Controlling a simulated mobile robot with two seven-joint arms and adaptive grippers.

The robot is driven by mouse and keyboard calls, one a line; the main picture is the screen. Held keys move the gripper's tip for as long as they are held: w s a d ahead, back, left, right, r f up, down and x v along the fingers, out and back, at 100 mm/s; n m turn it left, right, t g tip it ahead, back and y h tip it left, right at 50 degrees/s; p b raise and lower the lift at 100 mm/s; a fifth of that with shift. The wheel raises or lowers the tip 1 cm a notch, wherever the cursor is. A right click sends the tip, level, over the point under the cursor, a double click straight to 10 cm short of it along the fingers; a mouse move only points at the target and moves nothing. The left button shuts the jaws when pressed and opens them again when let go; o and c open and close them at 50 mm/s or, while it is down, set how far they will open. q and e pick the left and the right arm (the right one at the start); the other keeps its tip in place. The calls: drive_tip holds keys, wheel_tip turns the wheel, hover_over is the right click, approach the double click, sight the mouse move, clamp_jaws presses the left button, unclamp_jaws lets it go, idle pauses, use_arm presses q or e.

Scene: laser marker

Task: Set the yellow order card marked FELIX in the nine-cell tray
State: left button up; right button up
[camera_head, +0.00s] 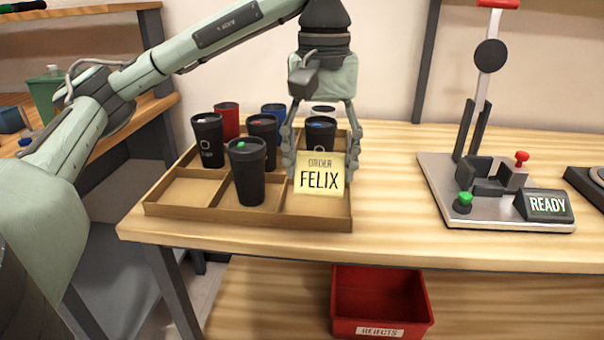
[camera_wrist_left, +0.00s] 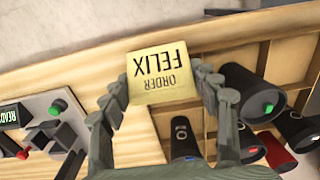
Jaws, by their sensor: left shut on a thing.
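The yellow order card (camera_head: 319,176) reads ORDER FELIX and stands upright, facing the head camera. My left gripper (camera_head: 321,168) points down and is shut on the card by its side edges. The card also shows in the wrist view (camera_wrist_left: 162,72), upside down between the two fingers (camera_wrist_left: 163,88). The wooden nine-cell tray (camera_head: 240,222) lies on the bench. The card is at the tray's front right cell; I cannot tell whether its lower edge touches the cell floor. My right gripper is out of view.
Several cups stand in the tray, including a black one (camera_head: 247,175) in the front middle cell. The front left cell (camera_head: 187,191) is empty. A marking machine (camera_head: 495,200) with a READY display (camera_head: 547,205) stands right. A red rejects bin (camera_head: 381,300) is below.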

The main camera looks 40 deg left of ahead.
use_arm(q)
drive_tip(key=w+a+f, duration=0.1)
drive_tip(key=w, duration=0.1)
drive_tip(key=w+a+f, duration=0.4)
drive_tip(key=shift+w+a+p, duration=0.1)
drive_tip(key=shift+w+p, duration=0.1)
drive_tip(key=shift+p, duration=0.15)
drive_tip(key=shift+w+a+f, duration=0.15)
drive_tip(key=shift+w+f, duration=0.05)
drive_tip(key=shift+f, duration=0.35)
wheel_tip(320, 180, down, 2)
drive_tip(key=shift+f, duration=0.65)
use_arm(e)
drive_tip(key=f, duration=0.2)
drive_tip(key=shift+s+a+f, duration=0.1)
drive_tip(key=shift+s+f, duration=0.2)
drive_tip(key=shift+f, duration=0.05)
use_arm(q)
drive_tip(key=shift+f, duration=0.15)
drive_tip(key=o, duration=1.1)
drive_tip(key=shift+o, duration=0.2)
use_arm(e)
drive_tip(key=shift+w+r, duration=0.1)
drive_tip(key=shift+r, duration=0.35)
